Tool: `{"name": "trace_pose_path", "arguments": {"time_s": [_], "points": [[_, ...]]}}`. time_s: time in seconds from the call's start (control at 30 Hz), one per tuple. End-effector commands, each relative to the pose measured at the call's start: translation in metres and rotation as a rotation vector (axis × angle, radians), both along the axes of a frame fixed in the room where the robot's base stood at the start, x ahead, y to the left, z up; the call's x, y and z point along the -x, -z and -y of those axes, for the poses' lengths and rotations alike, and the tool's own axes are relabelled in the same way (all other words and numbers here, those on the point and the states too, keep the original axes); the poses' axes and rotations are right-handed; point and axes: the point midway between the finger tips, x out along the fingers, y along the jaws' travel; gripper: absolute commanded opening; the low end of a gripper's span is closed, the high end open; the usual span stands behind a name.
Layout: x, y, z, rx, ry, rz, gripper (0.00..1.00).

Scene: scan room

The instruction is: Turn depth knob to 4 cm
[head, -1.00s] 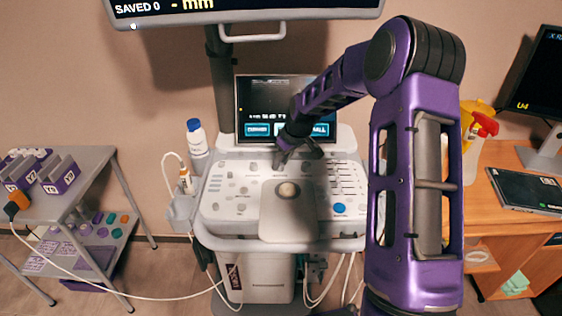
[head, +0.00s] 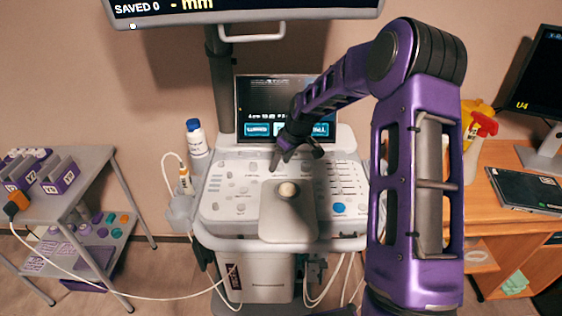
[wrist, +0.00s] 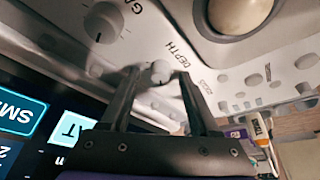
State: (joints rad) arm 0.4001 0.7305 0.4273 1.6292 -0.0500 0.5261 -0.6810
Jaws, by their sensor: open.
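The depth knob (wrist: 160,72) is a small pale grey knob beside the printed word DEPTH in the wrist view. My gripper (wrist: 158,78) is open, with one dark finger on each side of the knob in that view. I cannot tell whether the fingers touch the knob or how far they stand from it. In the head view my gripper (head: 280,162) is over the upper middle of the ultrasound control panel (head: 223,208), above the trackball. I cannot make out the depth knob there, nor its setting.
A larger GAIN knob (wrist: 103,22) and the trackball (wrist: 240,12) are near in the wrist view. The console touchscreen (head: 262,95) stands behind the gripper. A white bottle with a blue cap (head: 196,138) stands at the panel's left. A cart (head: 95,160) is further left.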

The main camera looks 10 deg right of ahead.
Motion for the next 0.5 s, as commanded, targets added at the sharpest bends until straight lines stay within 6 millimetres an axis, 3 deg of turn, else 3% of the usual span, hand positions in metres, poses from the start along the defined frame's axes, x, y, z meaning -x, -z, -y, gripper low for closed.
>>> {"name": "trace_pose_path", "arguments": {"time_s": [0.13,0.27,0.5], "points": [[0.001,-0.006,0.002,0.000,0.001,0.001,0.62],[0.007,-0.024,0.006,0.001,0.002,0.003,0.62],[0.025,-0.078,0.019,0.003,0.003,0.005,0.62]]}}
